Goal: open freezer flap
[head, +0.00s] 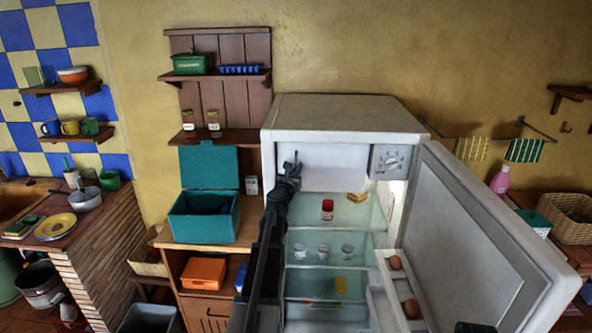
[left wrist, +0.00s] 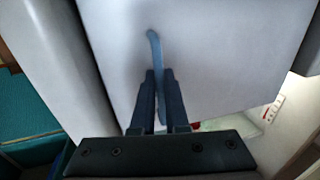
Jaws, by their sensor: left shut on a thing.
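The white fridge (head: 345,115) stands with its door (head: 475,240) swung open to the right. The pale freezer flap (head: 335,168) covers the top compartment and looks closed; it fills much of the left wrist view (left wrist: 215,50). A thin blue-grey handle (left wrist: 154,48) stands on the flap. My left gripper (head: 291,165) reaches in at the flap's left side. In the left wrist view its fingers (left wrist: 160,95) are shut on the handle.
Below the flap, glass shelves hold a red-lidded jar (head: 327,210), a cheese piece (head: 357,197) and several small cups (head: 323,251). The door rack (head: 392,285) holds eggs. A teal box (head: 205,215) with its lid up stands left of the fridge.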

